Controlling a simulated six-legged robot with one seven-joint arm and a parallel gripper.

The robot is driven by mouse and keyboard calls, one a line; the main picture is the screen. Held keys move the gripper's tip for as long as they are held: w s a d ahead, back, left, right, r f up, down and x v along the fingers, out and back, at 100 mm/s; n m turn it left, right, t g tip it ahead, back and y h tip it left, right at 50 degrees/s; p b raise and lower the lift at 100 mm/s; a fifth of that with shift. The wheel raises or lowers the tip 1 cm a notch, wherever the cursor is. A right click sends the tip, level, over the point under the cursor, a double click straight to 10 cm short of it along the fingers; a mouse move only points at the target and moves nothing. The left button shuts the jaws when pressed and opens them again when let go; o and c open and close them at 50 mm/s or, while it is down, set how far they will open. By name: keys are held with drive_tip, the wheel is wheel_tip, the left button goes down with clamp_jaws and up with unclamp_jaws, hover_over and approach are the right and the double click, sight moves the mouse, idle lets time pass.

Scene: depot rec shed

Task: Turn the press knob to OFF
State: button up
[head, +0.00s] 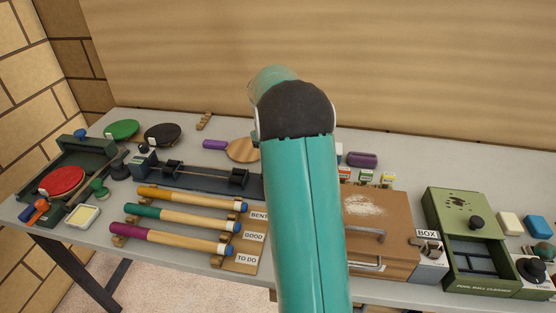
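Several knobs show, and I cannot tell for sure which is the press knob or read an OFF mark. A dark green frame (80,152), which looks like a press, stands at the far left with a red round paddle (62,181) in it. A small box with a dark knob (143,149) on top stands to its right, at the end of a long dark rail device (205,179). Another dark knob (532,268) is on a small labelled box at the far right. My gripper is not in view; my teal arm rises through the middle and hides part of the table.
Three coloured cue handles (182,219) lie beside a board marked BENT, GOOD and TO DO. A brown box (385,215) with metal handles and a green pool ball cleaner (455,207) stand on the right. A wooden wall (420,60) closes the back.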

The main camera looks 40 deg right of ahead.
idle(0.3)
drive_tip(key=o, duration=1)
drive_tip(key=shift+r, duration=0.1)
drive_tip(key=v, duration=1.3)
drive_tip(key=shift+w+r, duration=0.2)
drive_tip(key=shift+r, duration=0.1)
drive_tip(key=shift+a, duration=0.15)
